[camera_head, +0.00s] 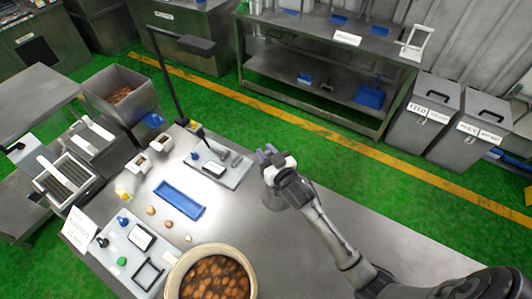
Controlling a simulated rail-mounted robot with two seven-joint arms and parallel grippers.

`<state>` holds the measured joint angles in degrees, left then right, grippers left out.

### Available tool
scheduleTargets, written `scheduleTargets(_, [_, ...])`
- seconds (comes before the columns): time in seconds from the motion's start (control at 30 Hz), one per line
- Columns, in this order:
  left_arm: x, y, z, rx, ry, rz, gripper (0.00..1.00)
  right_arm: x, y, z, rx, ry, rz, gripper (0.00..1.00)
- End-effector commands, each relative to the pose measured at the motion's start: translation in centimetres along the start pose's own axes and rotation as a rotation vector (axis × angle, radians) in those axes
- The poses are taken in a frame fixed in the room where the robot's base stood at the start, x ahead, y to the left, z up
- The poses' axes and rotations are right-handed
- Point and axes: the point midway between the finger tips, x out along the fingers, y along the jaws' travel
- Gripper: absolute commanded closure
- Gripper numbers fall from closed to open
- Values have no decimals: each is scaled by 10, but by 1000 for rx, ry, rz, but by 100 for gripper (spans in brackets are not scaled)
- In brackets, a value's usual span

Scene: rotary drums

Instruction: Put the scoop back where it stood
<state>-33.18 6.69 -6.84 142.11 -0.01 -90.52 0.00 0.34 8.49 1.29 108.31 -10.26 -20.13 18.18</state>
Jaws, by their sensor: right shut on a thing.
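My right gripper (267,154) is over the near table, right of the blue tray, at the table's far edge. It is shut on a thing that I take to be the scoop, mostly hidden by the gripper. A grey rounded shape (272,202) shows just below the gripper; I cannot tell whether it is part of the scoop or a shadow. My left gripper is out of view.
The steel table (300,250) holds a blue tray (180,199), a pot of brown pieces (212,277), a grey plate with a small device (217,163) and a control panel (135,245). A lamp post (166,80) rises at the back edge. The table's right part is clear.

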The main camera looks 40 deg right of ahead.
Motion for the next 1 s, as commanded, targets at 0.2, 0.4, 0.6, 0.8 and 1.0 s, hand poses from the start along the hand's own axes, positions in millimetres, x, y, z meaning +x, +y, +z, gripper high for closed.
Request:
scheduleTargets(0.2, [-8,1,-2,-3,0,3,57,0,0,-3,1,0,0,100])
scheduleTargets(0.4, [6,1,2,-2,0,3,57,0,0,19,0,-2,0,100])
scheduleTargets(0.6, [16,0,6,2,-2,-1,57,0,0,37,1,-1,0,100])
scheduleTargets(0.8, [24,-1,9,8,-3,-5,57,0,0,51,1,-1,0,100])
scheduleTargets(1.0, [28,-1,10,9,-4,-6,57,0,0,60,0,-1,0,100])
